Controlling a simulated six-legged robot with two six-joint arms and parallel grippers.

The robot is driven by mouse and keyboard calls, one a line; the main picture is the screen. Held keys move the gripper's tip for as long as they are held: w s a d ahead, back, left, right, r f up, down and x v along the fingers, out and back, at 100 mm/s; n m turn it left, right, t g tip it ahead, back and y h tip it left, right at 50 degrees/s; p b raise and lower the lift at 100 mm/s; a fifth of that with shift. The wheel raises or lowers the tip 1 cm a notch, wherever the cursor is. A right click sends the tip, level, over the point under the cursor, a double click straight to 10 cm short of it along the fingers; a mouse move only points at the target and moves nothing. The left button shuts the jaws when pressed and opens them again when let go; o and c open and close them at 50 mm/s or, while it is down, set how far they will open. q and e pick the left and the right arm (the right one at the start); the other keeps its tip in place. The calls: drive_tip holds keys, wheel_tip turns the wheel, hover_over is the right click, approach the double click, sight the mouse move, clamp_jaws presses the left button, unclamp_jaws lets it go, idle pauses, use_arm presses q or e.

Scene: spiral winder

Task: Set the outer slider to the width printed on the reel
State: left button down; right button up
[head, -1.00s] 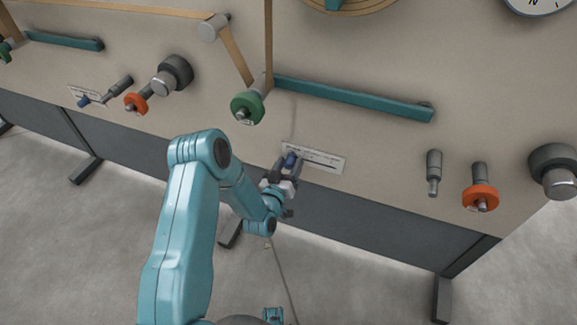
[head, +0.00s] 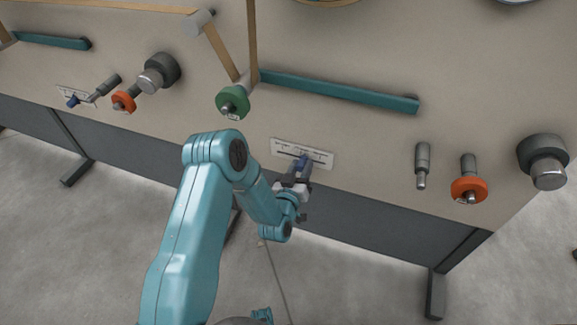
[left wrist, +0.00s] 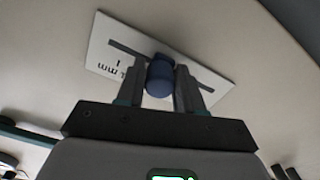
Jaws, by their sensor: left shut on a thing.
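A blue slider knob (head: 303,162) sits in the dark slot of a white scale plate (head: 319,158) on the beige panel, around the middle of the plate. My left gripper (head: 299,172) is shut on this knob. In the left wrist view the two fingers flank the blue knob (left wrist: 160,76), and the scale plate (left wrist: 103,50) shows upside-down print with "mm". The rest of the print is too small to read. A second blue slider knob (head: 73,101) is on a plate at the far left. No printed reel width is legible. My right gripper is not in view.
A green wheel (head: 232,101) and a long teal bar (head: 340,92) are above the scale plate. A grey handle (head: 422,165), an orange ring (head: 468,188) and a dark knob (head: 543,160) stick out at the right. The panel between plate and handle is bare.

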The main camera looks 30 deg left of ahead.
sight(322, 163)
use_arm(q)
drive_tip(key=d, duration=0.2)
drive_tip(key=w+d, duration=0.1)
drive_tip(key=d, duration=0.2)
drive_tip(key=shift+w+b, duration=0.1)
drive_tip(key=shift+b, duration=0.3)
drive_tip(key=shift+d, duration=0.1)
drive_tip(key=c, duration=0.8)
unclamp_jaws()
drive_tip(key=shift+f, duration=0.1)
